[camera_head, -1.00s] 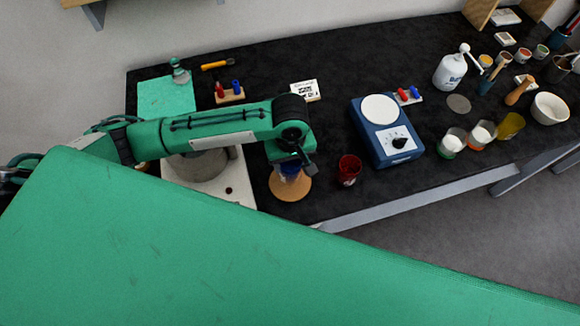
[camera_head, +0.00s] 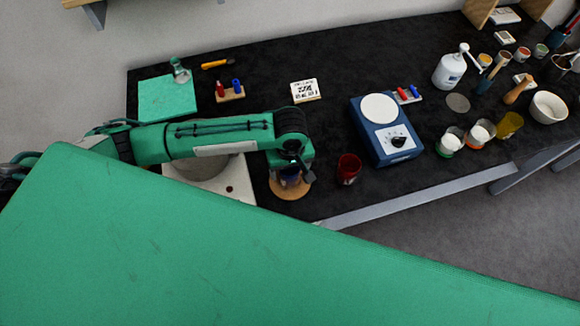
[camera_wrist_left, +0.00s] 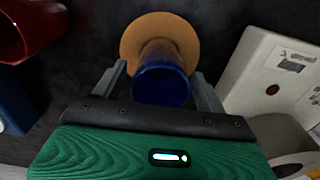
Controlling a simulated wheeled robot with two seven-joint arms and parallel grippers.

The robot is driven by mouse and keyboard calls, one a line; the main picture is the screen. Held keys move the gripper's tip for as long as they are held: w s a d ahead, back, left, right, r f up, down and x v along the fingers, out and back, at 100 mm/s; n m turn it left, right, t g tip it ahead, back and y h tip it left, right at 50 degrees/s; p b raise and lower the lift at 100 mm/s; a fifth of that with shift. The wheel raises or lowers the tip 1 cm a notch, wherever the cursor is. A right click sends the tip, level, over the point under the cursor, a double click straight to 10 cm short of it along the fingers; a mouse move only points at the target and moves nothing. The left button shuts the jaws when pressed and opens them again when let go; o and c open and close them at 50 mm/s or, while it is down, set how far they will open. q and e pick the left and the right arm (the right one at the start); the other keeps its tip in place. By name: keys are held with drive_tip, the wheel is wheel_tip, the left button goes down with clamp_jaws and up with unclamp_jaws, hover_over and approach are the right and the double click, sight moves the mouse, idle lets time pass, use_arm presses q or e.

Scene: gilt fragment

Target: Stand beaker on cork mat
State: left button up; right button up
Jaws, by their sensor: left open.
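A blue beaker (camera_wrist_left: 160,80) is between the two fingers of my left gripper (camera_wrist_left: 158,88) in the left wrist view. Its far end is over the round tan cork mat (camera_wrist_left: 160,24) and appears to rest on it. The fingers are apart, one on each side of the beaker; whether either touches it I cannot tell. In the head view, my left gripper (camera_head: 290,172) is above the cork mat (camera_head: 290,192) near the bench's front edge and mostly hides the beaker. My right gripper is not in view.
A red beaker (camera_head: 348,169) stands just right of the mat, with a blue hotplate (camera_head: 387,130) beyond. A white-based device (camera_head: 235,180) is close on the left. A small white box (camera_head: 305,91) lies behind. Jars and bowls fill the right side.

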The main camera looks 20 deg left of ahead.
use_arm(q)
wheel_tip(320, 180, up, 12)
drive_tip(key=b, duration=0.2)
drive_tip(key=shift+r+b, duration=0.2)
drive_tip(key=shift+b, duration=0.1)
drive_tip(key=shift+f, duration=0.1)
idle(0.5)
